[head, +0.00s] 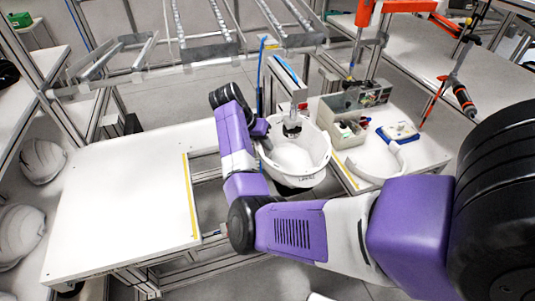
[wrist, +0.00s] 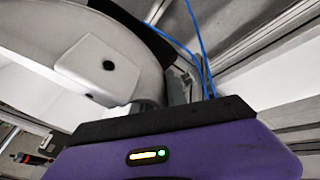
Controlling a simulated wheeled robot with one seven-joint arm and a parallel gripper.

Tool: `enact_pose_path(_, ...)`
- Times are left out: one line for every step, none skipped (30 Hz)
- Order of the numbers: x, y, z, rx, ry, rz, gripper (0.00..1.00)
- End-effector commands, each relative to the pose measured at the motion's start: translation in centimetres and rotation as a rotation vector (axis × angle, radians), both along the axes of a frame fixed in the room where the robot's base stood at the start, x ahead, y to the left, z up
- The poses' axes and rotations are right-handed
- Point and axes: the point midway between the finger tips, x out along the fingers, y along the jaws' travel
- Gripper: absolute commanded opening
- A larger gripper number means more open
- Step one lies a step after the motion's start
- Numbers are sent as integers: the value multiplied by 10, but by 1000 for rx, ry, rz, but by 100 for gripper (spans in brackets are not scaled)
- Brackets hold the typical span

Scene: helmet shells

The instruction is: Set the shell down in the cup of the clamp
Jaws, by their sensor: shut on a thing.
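The white helmet shell (head: 300,172) is open side up in the head view, right of my gripper (head: 264,138). My gripper is shut on the shell's left rim. In the wrist view the shell (wrist: 75,48) fills the upper left, close against my gripper's dark front edge; the fingertips are mostly hidden there. A clamp (head: 292,124) with a grey upright and a dark end piece shows over the shell's hollow. The cup of the clamp is hidden, and I cannot tell whether the shell touches it.
A white table (head: 125,205) with a yellow strip lies clear at left. A metal rack (head: 190,52) stands behind. More white shells (head: 42,160) are at far left.

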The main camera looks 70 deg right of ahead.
Motion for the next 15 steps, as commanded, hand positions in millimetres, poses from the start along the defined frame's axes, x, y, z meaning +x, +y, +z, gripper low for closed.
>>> enact_pose_path(4,-5,-3,-1,-2,-1,0)
enact_pose_path(6,-8,-3,0,-3,-1,0)
enact_pose_path(8,-11,-2,-1,-2,-1,0)
enact_pose_path(9,-13,-3,-1,0,-1,0)
enact_pose_path(8,-12,-8,-2,2,0,0)
enact_pose_path(8,-11,-12,-2,2,0,0)
enact_pose_path(8,-11,-15,-2,1,0,0)
enact_pose_path(8,-11,-17,-2,1,0,0)
enact_pose_path(8,-11,-20,-3,1,0,0)
enact_pose_path(8,-11,-22,-3,1,0,0)
enact_pose_path(8,-11,-24,-3,1,0,0)
enact_pose_path(8,-11,-26,-2,1,-1,0)
enact_pose_path(8,-11,-27,-2,1,0,0)
enact_pose_path(8,-11,-28,-2,1,0,0)
enact_pose_path(8,-11,-29,-2,1,0,0)
